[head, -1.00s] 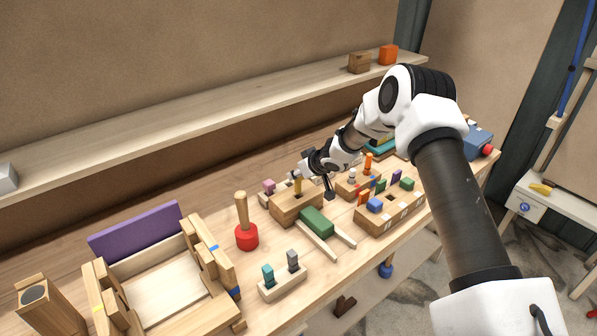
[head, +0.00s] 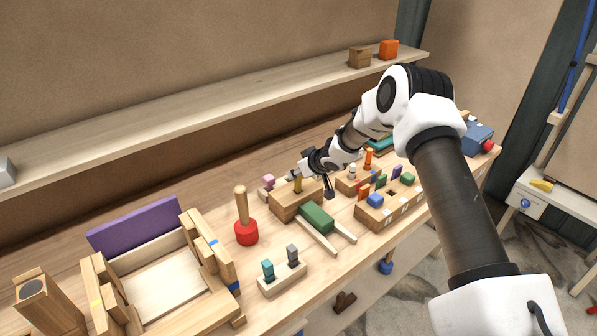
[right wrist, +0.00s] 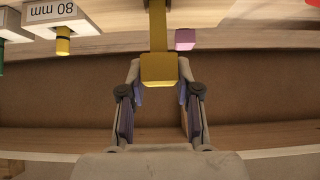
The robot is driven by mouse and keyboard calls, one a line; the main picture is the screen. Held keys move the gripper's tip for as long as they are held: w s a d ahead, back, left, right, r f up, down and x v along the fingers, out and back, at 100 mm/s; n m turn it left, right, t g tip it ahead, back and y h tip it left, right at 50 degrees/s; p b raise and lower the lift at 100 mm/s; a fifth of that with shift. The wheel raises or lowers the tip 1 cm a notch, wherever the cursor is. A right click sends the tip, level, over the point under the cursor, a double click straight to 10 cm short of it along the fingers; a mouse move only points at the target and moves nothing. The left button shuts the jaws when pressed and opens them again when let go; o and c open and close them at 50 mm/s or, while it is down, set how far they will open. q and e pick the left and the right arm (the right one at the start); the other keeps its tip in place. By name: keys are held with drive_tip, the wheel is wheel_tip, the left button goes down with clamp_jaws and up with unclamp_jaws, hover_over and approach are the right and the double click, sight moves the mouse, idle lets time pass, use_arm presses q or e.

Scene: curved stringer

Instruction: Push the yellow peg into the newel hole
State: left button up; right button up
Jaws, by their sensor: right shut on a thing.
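The yellow peg (head: 297,185) stands upright at the top of a light wooden block (head: 291,207) in the middle of the bench. I cannot tell from here how deep it sits, and the hole's mouth is hidden. My right gripper (head: 300,175) is at the peg's upper end, coming in from the right. In the right wrist view the yellow peg (right wrist: 158,67) lies between the two fingers (right wrist: 160,88), which are shut on its end. My left gripper is not in view.
A green block on light rails (head: 316,216) sits just in front. A red-headed mallet (head: 246,231) stands to the left. A peg rack (head: 283,279) is nearer the front edge. A labelled wooden block with coloured pieces (head: 375,214) stands to the right.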

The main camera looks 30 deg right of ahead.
sight(301, 178)
drive_tip(key=shift+f+b, duration=0.75)
drive_tip(key=shift+f, duration=0.65)
drive_tip(key=o, duration=1)
drive_tip(key=shift+o, duration=0.2)
drive_tip(key=v, duration=0.7)
drive_tip(key=shift+s+r, duration=0.25)
drive_tip(key=shift+w, duration=0.1)
